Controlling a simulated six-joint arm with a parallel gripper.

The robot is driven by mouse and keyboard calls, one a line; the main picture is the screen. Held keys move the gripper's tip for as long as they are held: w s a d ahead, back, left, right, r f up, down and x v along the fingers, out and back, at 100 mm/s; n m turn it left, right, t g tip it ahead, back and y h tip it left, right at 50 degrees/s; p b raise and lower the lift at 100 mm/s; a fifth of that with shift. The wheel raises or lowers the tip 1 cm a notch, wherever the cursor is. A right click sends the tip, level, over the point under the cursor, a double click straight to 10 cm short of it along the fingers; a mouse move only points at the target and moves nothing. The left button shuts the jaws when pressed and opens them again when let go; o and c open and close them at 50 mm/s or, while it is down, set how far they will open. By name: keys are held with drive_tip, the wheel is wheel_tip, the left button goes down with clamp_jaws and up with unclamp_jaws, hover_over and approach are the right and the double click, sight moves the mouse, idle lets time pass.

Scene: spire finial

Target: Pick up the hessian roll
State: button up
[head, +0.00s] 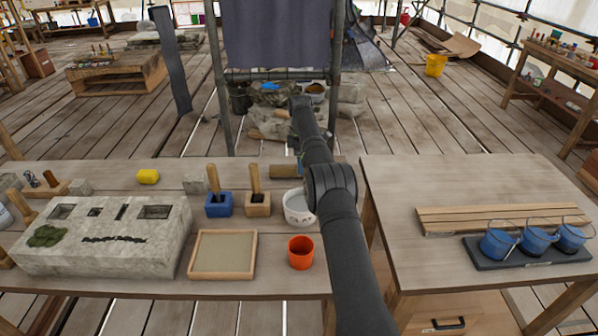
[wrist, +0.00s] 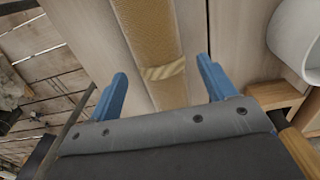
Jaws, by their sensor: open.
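The hessian roll is a tan, woven cylinder with a paler band. It shows in the wrist view (wrist: 148,35), running from the top edge down between my fingers, and in the head view as a short brown length (head: 284,171) left of my arm. My gripper (wrist: 162,70) is open, with one blue finger on each side of the roll and a visible gap on both sides. I cannot tell how far above the table the fingertips are. In the head view my arm hides the gripper and part of the roll.
A white bowl (head: 298,208) stands close to the roll; its rim shows in the wrist view. Wooden-handled tools stand in a blue block (head: 219,204) and a wooden block (head: 257,204). An orange cup (head: 301,253), sand tray (head: 223,254) and carved stone (head: 105,240) stand nearby.

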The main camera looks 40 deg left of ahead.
wheel_tip(320, 180, down, 4)
drive_tip(key=shift+f, duration=0.1)
drive_tip(key=c, duration=1.1)
drive_tip(key=shift+c, duration=0.7)
drive_tip(key=shift+r, duration=0.2)
